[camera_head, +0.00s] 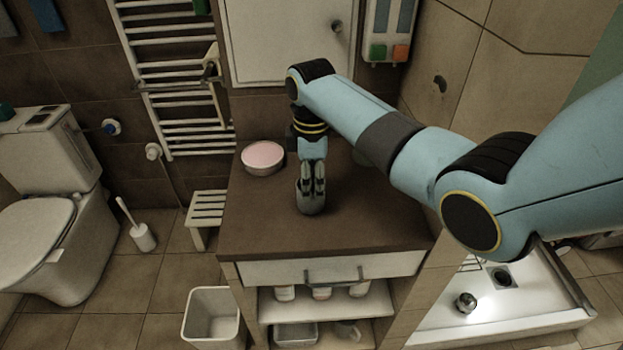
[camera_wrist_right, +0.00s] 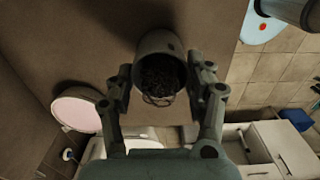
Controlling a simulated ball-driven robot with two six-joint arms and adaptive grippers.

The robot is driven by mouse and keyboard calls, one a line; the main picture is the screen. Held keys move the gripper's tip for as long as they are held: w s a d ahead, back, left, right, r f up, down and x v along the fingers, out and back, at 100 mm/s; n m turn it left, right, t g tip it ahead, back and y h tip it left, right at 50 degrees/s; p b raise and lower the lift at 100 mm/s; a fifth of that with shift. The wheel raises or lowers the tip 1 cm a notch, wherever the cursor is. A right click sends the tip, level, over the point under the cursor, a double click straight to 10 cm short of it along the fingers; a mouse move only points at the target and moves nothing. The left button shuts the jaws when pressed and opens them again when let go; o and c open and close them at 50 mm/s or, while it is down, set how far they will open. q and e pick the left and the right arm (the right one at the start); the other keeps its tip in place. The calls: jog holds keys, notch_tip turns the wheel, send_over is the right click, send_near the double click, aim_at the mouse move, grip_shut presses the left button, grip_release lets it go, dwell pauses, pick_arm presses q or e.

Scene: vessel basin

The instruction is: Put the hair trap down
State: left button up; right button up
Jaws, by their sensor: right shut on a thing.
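The hair trap is a small grey cup (camera_head: 311,207) at the middle of the brown cabinet top (camera_head: 270,225). In the right wrist view the cup (camera_wrist_right: 158,45) shows its open mouth, with a dark tangle of hair inside. My right gripper (camera_head: 313,185) reaches down over the cabinet and is shut on the cup, one finger on each side. In the wrist view both fingers of the gripper (camera_wrist_right: 160,88) flank the cup near its rim. I cannot tell whether its base touches the cabinet top. My left gripper is out of view.
A round pink-topped tin (camera_head: 263,156) stands at the back left of the cabinet top. The front and right of the top are bare. A white bin (camera_head: 212,312) stands on the floor at left. The shower tray (camera_head: 520,318) lies right, with a round metal piece (camera_head: 466,302).

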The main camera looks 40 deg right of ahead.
jog(key=shift+f, duration=0.3)
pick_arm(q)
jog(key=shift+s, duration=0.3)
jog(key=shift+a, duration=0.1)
pick_arm(e)
jog(key=o, duration=1.1)
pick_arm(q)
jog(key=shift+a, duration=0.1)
pick_arm(e)
notch_tip(320, 180, up, 12)
